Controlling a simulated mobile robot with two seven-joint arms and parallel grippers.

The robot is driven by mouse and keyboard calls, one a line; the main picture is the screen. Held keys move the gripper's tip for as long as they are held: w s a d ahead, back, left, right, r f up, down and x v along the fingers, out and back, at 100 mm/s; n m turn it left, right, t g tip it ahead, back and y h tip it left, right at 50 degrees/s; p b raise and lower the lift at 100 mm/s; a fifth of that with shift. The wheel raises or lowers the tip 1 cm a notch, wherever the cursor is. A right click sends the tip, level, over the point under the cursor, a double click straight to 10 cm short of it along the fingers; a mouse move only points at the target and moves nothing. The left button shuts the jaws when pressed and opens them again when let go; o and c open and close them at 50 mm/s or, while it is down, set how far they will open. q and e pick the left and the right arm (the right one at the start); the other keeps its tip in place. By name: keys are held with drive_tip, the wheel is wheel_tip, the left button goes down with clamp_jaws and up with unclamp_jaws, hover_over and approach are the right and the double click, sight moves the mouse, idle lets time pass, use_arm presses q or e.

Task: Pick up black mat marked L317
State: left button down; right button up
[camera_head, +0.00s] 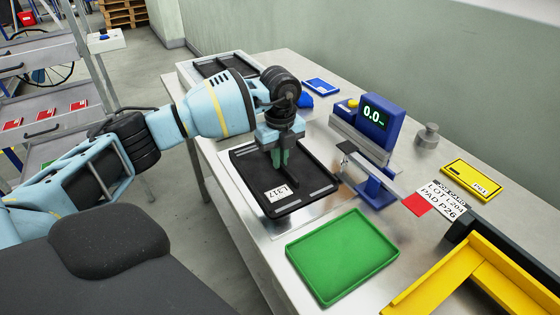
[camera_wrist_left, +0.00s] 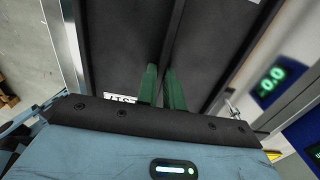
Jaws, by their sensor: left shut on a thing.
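The black mat marked L317 (camera_head: 248,171) lies on the bench in the middle of the head view, with a white L317 label at its near-left corner and light strips along its edges. It fills much of the left wrist view (camera_wrist_left: 115,55), with a raised rib along its middle. My left gripper (camera_head: 280,162) points down over the mat. Its green fingers, also seen in the left wrist view (camera_wrist_left: 163,88), are shut on the mat's middle rib. Whether the mat is clear of the bench I cannot tell. My right gripper is not in view.
A green tray (camera_head: 341,254) lies nearer on the bench. A blue scale display (camera_head: 378,117) reading 0.0 stands right of the mat. A lot card (camera_head: 440,201), yellow plate (camera_head: 473,180), metal weight (camera_head: 428,135) and yellow frame (camera_head: 440,280) are to the right.

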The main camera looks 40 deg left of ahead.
use_arm(q)
drive_tip(key=shift+r, duration=0.6)
drive_tip(key=shift+s+a+r, duration=0.1)
drive_tip(key=shift+r, duration=0.5)
drive_tip(key=shift+s+a+r, duration=0.1)
drive_tip(key=shift+r, duration=0.5)
drive_tip(key=s+a, duration=0.3)
drive_tip(key=s, duration=0.4)
drive_tip(key=s+a+r+b, duration=0.1)
drive_tip(key=s+a, duration=0.2)
drive_tip(key=s, duration=0.4)
drive_tip(key=shift+a+r, duration=0.15)
drive_tip(key=shift+a, duration=0.15)
